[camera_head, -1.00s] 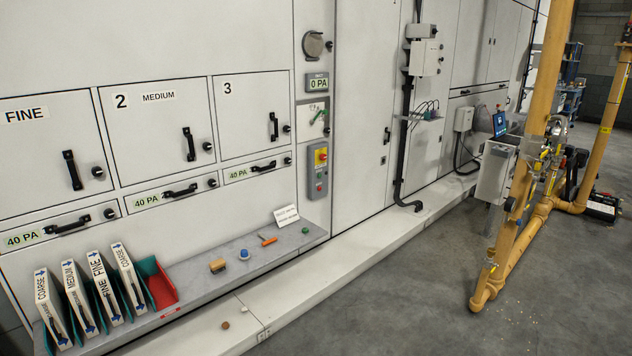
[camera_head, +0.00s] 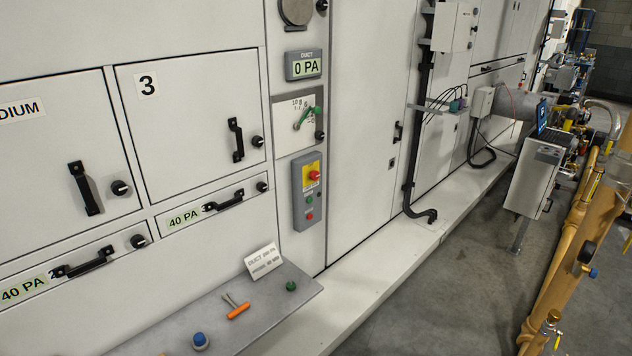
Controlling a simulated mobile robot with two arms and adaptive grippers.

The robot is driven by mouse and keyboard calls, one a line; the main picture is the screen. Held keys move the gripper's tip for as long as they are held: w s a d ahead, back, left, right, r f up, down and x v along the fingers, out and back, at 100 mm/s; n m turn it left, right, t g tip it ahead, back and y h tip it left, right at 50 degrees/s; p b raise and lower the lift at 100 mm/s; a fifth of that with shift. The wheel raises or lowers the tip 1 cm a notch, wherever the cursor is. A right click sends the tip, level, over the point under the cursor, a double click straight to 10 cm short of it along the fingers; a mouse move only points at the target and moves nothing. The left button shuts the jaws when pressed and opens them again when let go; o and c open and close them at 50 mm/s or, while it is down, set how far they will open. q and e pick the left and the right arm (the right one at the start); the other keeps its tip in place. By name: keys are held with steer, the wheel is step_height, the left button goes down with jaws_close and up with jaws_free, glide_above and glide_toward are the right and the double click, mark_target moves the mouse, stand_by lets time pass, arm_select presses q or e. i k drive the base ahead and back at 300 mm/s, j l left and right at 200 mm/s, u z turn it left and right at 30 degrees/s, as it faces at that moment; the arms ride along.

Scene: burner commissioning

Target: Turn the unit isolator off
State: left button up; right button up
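The likely unit isolator is a red rotary knob on a yellow plate (camera_head: 312,175), at the top of a grey control box (camera_head: 306,192) on the white unit's wall, right of door 3. A green button and a red button sit below it on the same box. The lettering under the knob is too small to read, and I cannot tell the switch position for sure. Neither of my grippers shows in the head view.
A grey shelf (camera_head: 270,315) juts out below, with a white card (camera_head: 263,261), an orange-handled tool (camera_head: 238,311), a blue-topped knob (camera_head: 200,341) and a green knob (camera_head: 291,286). A pale plinth (camera_head: 380,262) runs along the wall. Yellow pipework (camera_head: 562,265) stands at right; grey floor lies between.

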mark_target(314, 175)
steer(key=i+l+u, duration=0.15)
steer(key=i+l, duration=0.65)
steer(key=l, duration=0.05)
